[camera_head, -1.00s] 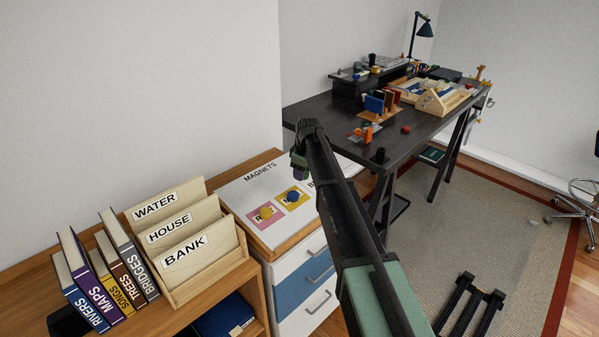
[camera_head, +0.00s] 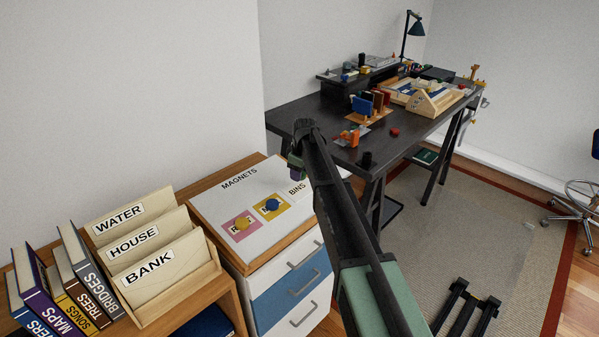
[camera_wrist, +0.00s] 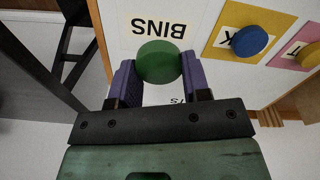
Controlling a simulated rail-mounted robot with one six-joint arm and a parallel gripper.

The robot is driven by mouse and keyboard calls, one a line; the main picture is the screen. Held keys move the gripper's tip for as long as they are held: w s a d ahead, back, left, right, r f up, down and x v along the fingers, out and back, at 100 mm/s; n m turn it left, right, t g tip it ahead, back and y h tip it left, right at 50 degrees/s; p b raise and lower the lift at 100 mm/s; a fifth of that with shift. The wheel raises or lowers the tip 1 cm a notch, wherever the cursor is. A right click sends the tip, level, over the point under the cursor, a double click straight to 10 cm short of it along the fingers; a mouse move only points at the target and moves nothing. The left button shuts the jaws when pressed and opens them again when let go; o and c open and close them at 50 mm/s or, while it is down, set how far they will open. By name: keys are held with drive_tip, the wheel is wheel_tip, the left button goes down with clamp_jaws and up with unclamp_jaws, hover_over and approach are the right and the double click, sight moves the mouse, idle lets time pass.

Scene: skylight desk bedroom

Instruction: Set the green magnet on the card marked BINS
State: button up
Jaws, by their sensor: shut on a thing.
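The green magnet (camera_wrist: 159,62) is a round disc held between the two purple fingertips of my gripper (camera_wrist: 158,80) in the wrist view. The BINS label (camera_head: 297,188) is partly covered by my arm in the head view. In the wrist view the BINS label (camera_wrist: 159,27) shows upside down on a pale card, just beyond the magnet. I cannot tell whether the magnet touches the card.
A blue magnet (camera_head: 272,204) sits on a yellow card and a yellow magnet (camera_head: 242,223) on a pink card. A letter rack (camera_head: 205,272) and several books (camera_head: 85,265) stand left. The dark desk (camera_head: 300,118) with small items is behind my arm.

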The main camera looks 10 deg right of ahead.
sight(297, 189)
drive_tip(key=shift+w+a+f+b, duration=0.1)
drive_tip(key=shift+w+f+b, duration=0.1)
drive_tip(key=shift+f+b, duration=1.2)
drive_tip(key=shift+w+a+f+b, duration=0.1)
drive_tip(key=shift+w+f+b, duration=0.1)
drive_tip(key=shift+f+b, duration=1.15)
drive_tip(key=shift+f, duration=0.15)
drive_tip(key=o, duration=1)
drive_tip(key=r+p, duration=0.3)
drive_tip(key=s+r+p, duration=0.1)
drive_tip(key=r+p, duration=0.3)
drive_tip(key=d+r+p, duration=0.1)
drive_tip(key=r+p, duration=0.3)
drive_tip(key=shift+s, duration=0.15)
drive_tip(key=shift+f, duration=0.15)
